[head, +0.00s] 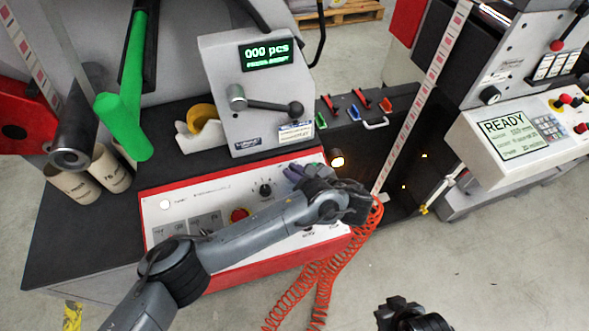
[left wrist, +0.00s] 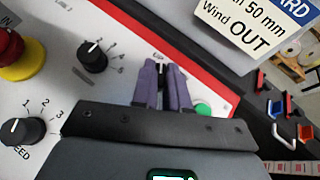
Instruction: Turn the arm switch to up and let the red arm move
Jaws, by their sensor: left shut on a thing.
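The arm switch (left wrist: 163,71) is a small dark knob on the white control panel, mostly hidden between my fingers; its pointing direction cannot be read. My left gripper (left wrist: 164,75), with purple fingers, is shut on it. In the head view, my left gripper (head: 300,172) reaches across the panel's right part and hides the switch. A red part (head: 28,118) with a dark roller shows at the left; I cannot tell if it is the red arm. My right gripper (head: 403,312) is at the bottom, away from the panel, its fingers unclear.
Near my left fingers are a black selector knob (left wrist: 92,57), a green button (left wrist: 202,110) and a red emergency stop (left wrist: 13,48). A counter box (head: 255,90) reading "000 pcs" stands behind the panel (head: 180,215). A coiled orange hose (head: 325,275) hangs in front.

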